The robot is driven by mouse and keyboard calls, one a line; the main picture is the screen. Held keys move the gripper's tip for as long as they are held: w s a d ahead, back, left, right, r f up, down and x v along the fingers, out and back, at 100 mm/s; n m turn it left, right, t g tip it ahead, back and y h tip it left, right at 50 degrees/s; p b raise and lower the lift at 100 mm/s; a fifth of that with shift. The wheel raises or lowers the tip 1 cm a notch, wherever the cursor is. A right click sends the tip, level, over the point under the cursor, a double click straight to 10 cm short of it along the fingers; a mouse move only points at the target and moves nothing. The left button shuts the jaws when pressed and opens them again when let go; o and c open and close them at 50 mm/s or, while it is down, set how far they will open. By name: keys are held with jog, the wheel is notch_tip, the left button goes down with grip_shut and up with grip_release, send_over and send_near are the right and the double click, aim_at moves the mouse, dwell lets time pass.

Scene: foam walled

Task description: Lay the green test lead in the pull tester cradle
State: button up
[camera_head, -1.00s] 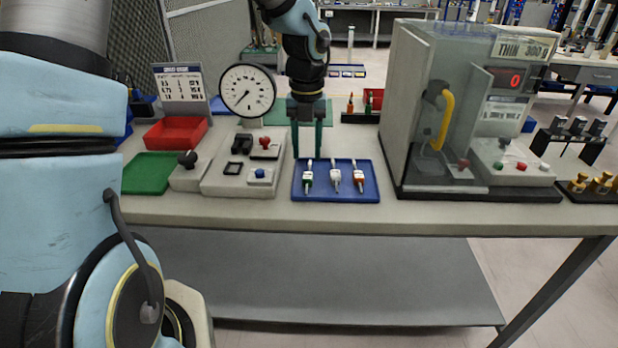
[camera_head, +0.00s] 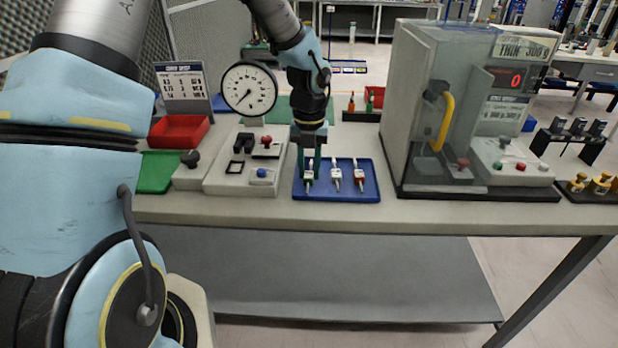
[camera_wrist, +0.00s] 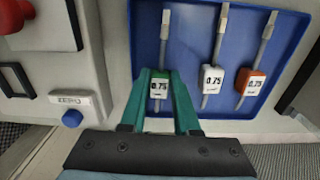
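The green test lead (camera_head: 308,188) lies in the blue tray (camera_head: 369,189), at the left of a row with a white lead (camera_head: 336,178) and a red lead (camera_head: 360,179). In the wrist view the green lead (camera_wrist: 159,88) shows a white 0.75 label between the fingers. My gripper (camera_wrist: 160,82) reaches down over it, one green finger on each side, and looks shut on its body. The lead still appears to rest in the tray. The pull tester (camera_head: 470,115), with a yellow handle and a red 0 display, stands at right; its cradle is not clear to see.
A grey control box with a red knob and blue button (camera_head: 262,173) and a dial gauge (camera_head: 249,89) stand left of the tray. Red (camera_head: 178,130) and green (camera_head: 157,172) bins are further left. Some bare tabletop lies between tray and tester.

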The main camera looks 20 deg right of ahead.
grip_shut()
